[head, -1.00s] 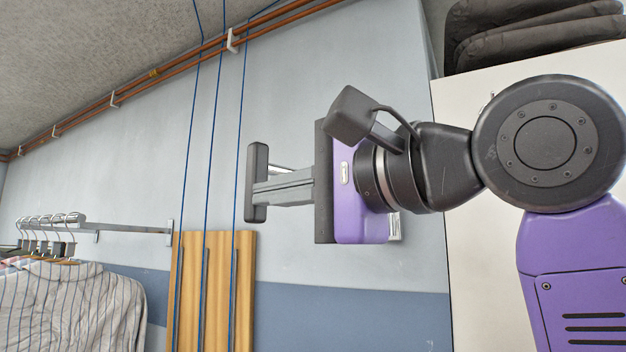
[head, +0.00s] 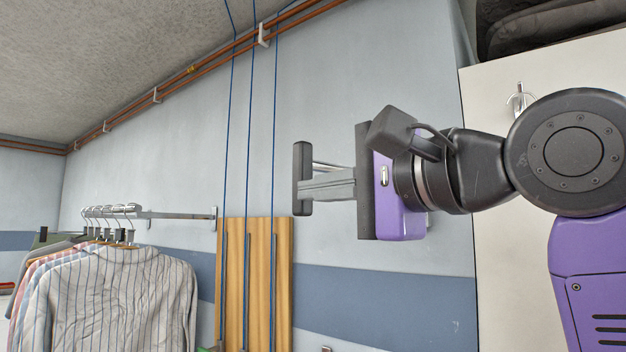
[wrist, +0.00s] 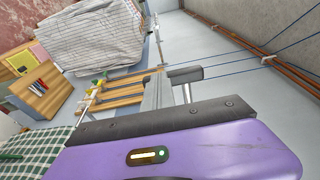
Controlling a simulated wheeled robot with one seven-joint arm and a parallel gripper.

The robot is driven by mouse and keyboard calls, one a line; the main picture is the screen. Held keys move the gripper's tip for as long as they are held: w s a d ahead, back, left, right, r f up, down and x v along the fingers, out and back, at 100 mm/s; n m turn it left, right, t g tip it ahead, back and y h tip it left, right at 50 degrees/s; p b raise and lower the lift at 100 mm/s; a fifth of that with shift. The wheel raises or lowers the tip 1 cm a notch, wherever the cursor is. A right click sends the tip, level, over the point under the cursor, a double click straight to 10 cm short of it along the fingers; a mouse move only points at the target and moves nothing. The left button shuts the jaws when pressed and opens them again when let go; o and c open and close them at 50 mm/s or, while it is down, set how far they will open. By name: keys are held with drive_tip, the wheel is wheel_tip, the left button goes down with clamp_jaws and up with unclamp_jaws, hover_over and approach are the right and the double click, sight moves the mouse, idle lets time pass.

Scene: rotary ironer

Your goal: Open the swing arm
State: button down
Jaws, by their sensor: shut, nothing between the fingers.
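My gripper (head: 303,179) is shut and empty, raised in front of the grey wall in the head view, with its fingers pointing left. Its fingers also show in the wrist view (wrist: 170,84), above the purple gripper body. I cannot make out a rotary ironer or its swing arm in either view. The gripper touches nothing that I can see.
Striped shirts (head: 115,298) hang on a wall rail (head: 180,215) at the left. Wooden boards (head: 257,280) with blue cords stand against the wall. A white cabinet (head: 505,260) is behind my arm. A green checked cloth (wrist: 85,140) lies lower left in the wrist view.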

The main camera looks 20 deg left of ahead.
drive_tip(key=s+b+v, duration=0.1)
drive_tip(key=b+v, duration=0.2)
drive_tip(key=v, duration=0.7)
drive_tip(key=shift+a, duration=0.25)
